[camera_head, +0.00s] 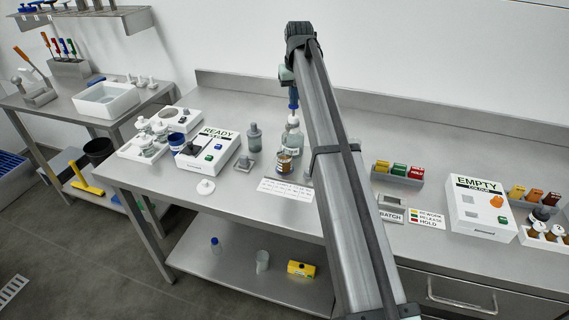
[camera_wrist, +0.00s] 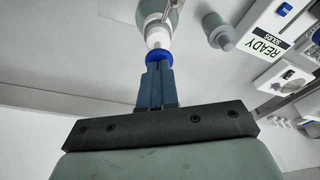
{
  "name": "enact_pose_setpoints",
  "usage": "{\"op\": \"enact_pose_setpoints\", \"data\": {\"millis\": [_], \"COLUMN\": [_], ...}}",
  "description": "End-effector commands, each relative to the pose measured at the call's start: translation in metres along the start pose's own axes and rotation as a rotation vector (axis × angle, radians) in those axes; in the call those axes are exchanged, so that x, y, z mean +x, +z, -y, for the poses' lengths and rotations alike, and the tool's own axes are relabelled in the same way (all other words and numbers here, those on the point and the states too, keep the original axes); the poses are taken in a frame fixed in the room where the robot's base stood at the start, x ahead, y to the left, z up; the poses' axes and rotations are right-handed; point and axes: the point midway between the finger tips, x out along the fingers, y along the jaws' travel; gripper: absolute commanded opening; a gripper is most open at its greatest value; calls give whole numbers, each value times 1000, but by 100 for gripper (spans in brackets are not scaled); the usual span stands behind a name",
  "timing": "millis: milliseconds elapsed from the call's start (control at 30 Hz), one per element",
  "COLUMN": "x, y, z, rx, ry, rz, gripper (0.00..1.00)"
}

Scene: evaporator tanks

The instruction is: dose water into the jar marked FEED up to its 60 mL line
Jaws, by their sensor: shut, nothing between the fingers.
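A clear bottle (camera_head: 292,138) with a white neck stands at mid-bench, partly hidden by my arm. In the wrist view the bottle (camera_wrist: 158,14) has a blue cap (camera_wrist: 159,58) on a white neck. My gripper (camera_head: 293,106) points down over the bottle. Its blue fingers (camera_wrist: 157,68) are shut and empty, with their tips at the blue cap; I cannot tell whether they touch or press it. A small jar (camera_head: 284,164) with a brownish band stands just in front of the bottle. Its marking, lines and water level are too small to read, so I cannot confirm it says FEED.
A white READY box (camera_head: 208,150) and a grey bottle (camera_head: 254,138) stand left of the jar. A white printed card (camera_head: 286,190) lies in front. Right of my arm are a tray of coloured blocks (camera_head: 398,172) and an EMPTY box (camera_head: 481,208). The front bench edge is clear.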

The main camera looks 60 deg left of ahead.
Motion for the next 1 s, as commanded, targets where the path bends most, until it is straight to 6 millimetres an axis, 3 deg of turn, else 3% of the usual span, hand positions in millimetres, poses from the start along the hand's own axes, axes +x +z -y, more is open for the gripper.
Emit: {"op": "enact_pose_setpoints", "data": {"millis": [667, 1000], "x": [25, 21], "y": [5, 4], "z": [0, 0], "rx": [0, 0], "ry": [0, 0], "rz": [1, 0], "gripper": [0, 0]}}
